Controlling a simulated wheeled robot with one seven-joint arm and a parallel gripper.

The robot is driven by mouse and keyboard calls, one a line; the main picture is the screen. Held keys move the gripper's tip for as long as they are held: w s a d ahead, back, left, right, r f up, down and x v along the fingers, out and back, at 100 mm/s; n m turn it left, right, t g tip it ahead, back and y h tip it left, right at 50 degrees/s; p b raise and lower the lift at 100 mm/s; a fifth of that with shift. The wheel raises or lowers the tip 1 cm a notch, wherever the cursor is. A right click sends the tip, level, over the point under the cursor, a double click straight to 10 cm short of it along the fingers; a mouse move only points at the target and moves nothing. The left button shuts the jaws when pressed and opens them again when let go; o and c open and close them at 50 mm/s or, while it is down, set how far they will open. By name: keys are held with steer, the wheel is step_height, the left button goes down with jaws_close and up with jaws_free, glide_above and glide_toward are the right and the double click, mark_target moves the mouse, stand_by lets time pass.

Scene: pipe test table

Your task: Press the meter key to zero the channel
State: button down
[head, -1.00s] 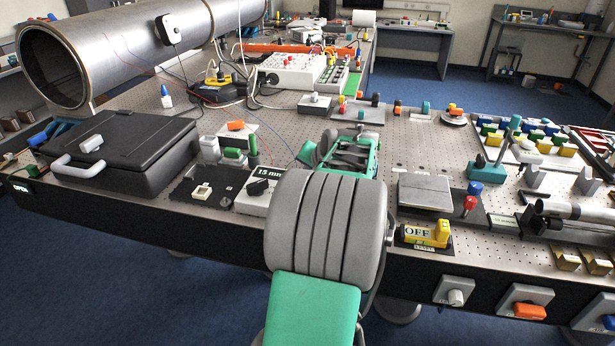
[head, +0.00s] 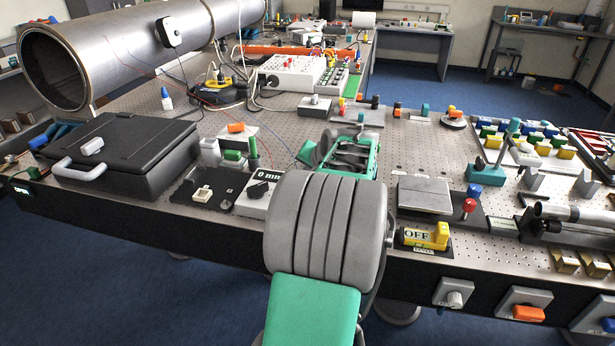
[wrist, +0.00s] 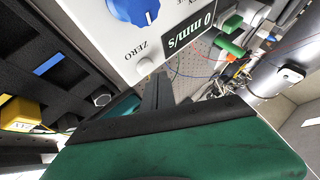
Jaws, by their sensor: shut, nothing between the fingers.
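The meter is a pale box (head: 250,205) at the table's front, left of my arm, its display reading "0 mm" with the rest hidden. In the wrist view the meter (wrist: 122,46) is close, with a blue knob, a display reading "0 mm/s" (wrist: 188,32) and a round pale key (wrist: 145,66) beside the word ZERO. My gripper (wrist: 156,82) is shut and empty, its dark fingertips just below the key in the picture. I cannot tell whether they touch it. In the head view my arm hides the fingertips.
A black case (head: 120,150) stands left of the meter. A yellow OFF switch (head: 425,237) and a red knob (head: 469,205) sit to the right. A large steel pipe (head: 110,50) lies behind. Thin wires cross the table near the meter.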

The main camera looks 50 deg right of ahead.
steer(key=shift+r, duration=0.15)
steer(key=shift+r+p, duration=1.7)
steer(key=shift+r, duration=0.8)
steer(key=shift+f, duration=0.1)
steer(key=w+a+f+n+g+y, duration=0.1)
steer(key=w+a+n+y, duration=0.2)
steer(key=a, duration=1.2)
steer(key=w+a+n+g+y, duration=0.1)
steer(key=w+a+n, duration=0.3)
steer(key=a, duration=1)
steer(key=s+a+f+n+g, duration=0.1)
steer(key=s+a+n, duration=0.3)
steer(key=a, duration=0.5)
steer(key=s+a+f+n+g, duration=0.1)
steer(key=s+a+f+n, duration=0.2)
steer(key=s+a, duration=0.6)
steer(key=shift+s+a+f+n+y, duration=0.15)
steer(key=shift+f+n+y, duration=0.2)
steer(key=shift+n, duration=0.35)
